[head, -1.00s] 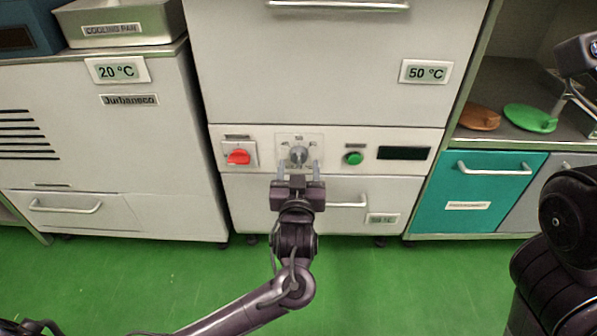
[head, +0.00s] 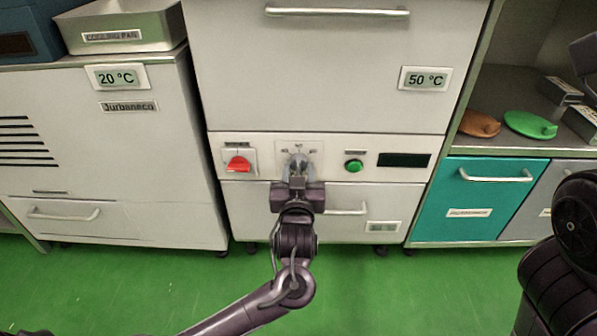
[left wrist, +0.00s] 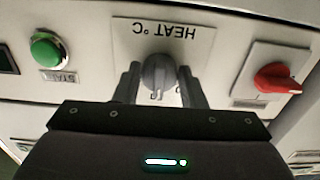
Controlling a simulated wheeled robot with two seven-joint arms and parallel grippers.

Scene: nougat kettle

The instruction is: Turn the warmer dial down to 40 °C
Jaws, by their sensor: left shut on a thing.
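The warmer dial (head: 298,161) is a grey knob on a pale plate in the control strip of the white cabinet. In the left wrist view the dial (left wrist: 158,72) appears upside down below the words HEAT °C. My left gripper (left wrist: 160,82) has one finger on each side of the dial and is shut on it. In the head view my left gripper (head: 298,172) covers the lower part of the dial. The small scale marks are too blurred to read the setting surely. My right gripper's fingers cannot be made out; only my right arm shows at the right edge.
A red switch (head: 238,164) sits left of the dial; a green button (head: 354,166) and dark display (head: 404,160) sit right. A 50 °C sign (head: 425,79) is above. A drawer handle (head: 346,209) lies close below, beside my left gripper.

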